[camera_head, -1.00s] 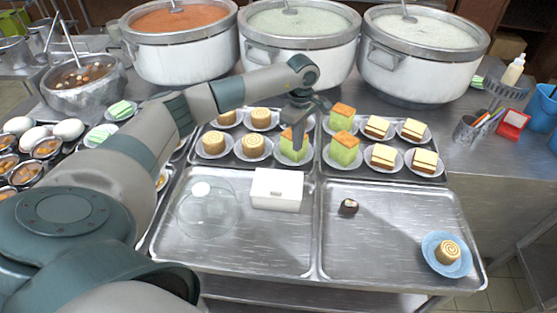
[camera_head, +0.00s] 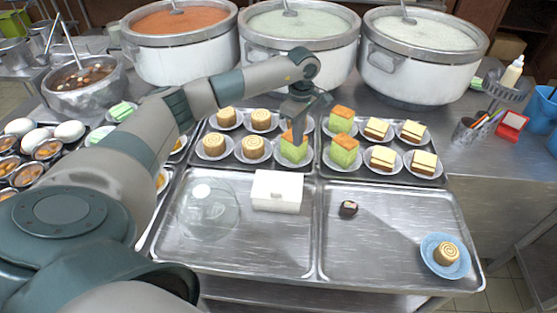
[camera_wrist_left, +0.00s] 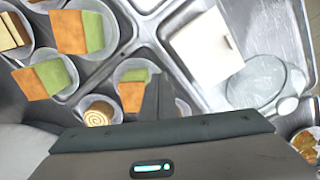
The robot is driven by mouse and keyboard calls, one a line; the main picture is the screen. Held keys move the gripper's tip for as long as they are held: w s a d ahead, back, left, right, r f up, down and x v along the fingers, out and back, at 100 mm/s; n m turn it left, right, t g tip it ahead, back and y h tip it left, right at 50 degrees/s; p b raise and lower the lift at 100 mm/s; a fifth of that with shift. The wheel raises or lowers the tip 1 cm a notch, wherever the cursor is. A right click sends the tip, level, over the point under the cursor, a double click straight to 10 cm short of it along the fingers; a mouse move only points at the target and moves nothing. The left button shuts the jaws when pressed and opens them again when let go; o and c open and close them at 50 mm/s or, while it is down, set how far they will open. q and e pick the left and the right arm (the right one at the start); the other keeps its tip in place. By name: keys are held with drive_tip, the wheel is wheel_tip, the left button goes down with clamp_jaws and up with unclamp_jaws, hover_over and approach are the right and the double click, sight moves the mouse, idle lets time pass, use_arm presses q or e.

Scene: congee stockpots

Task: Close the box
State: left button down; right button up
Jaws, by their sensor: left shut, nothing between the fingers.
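The white box (camera_head: 277,190) stands on the left metal tray, near its back right corner. Its lid lies flat over it and looks shut, with a small tab at the front. It also shows from above in the left wrist view (camera_wrist_left: 205,48). My left gripper (camera_head: 297,132) is behind the box, apart from it, pointing down over a green and orange cake (camera_head: 292,152). Its fingers (camera_wrist_left: 160,97) are together and empty. They hide part of the cake. My right gripper is in neither view.
A clear glass dome (camera_head: 208,210) stands left of the box. A small dark sweet (camera_head: 348,208) and a blue plate with a roll (camera_head: 445,256) are on the right tray. Plated cakes stand behind, then large stockpots (camera_head: 300,45).

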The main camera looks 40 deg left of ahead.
use_arm(q)
drive_tip(key=shift+r+p, duration=1)
drive_tip(key=shift+r, duration=1.65)
drive_tip(key=shift+f, duration=0.1)
